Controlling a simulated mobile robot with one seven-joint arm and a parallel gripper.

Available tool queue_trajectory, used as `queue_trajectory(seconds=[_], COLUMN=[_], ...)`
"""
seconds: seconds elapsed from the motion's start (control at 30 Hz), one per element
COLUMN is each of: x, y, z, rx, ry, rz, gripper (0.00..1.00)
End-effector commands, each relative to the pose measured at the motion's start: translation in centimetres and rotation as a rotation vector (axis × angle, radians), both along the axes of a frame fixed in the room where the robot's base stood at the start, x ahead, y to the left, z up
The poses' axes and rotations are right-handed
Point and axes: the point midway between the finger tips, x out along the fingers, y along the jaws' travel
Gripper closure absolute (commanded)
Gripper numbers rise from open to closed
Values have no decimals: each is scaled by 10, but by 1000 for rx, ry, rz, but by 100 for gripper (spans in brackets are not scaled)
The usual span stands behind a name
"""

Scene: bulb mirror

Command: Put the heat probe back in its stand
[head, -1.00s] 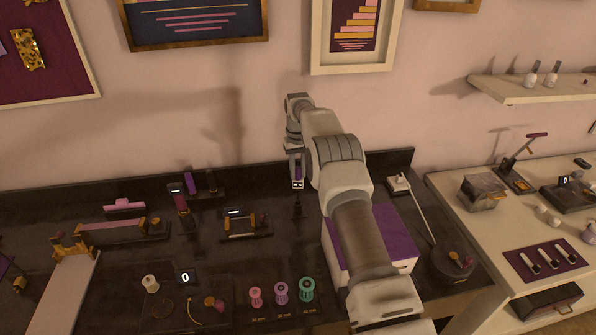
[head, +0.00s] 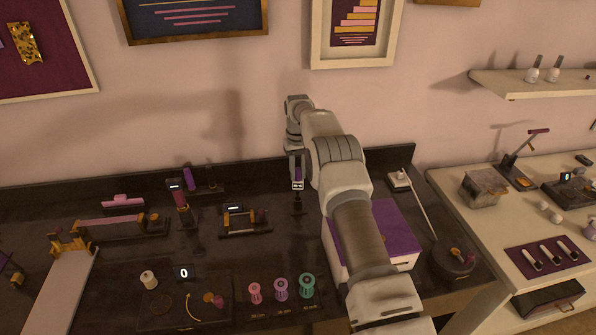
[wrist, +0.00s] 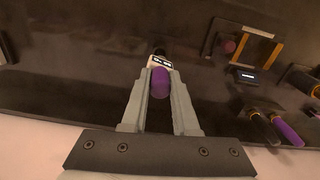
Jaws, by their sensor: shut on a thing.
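My gripper (head: 297,168) is over the back of the dark bench, near the wall. It is shut on the heat probe, which has a purple handle (wrist: 160,82) and a small white display (wrist: 160,62). The probe's display also shows in the head view (head: 298,185), just below the fingers. The probe's lower end is dark, and I cannot tell it from the dark shape (head: 297,205) under it. I cannot tell for sure which thing is the stand. A dark base (head: 210,187) with an upright purple-handled tool is to the left.
A purple-topped white box (head: 392,228) is close on the right. A framed device (head: 240,219) is left of the gripper. Several coloured spools (head: 281,289) are near the front. The wall is close behind. The bench between the probe and the framed device looks bare.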

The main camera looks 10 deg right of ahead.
Motion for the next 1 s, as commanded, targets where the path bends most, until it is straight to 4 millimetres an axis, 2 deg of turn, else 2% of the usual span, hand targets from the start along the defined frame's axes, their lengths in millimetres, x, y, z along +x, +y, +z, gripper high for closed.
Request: queue_trajectory(seconds=[0.5,0.83,0.87,1.0], x=[0,0,0,0], y=[0,0,0,0], z=[-23,-24,-24,-24], rx=[0,0,0,0], ry=[0,0,0,0], rz=[0,0,0,0], gripper=[100,100,68,43])
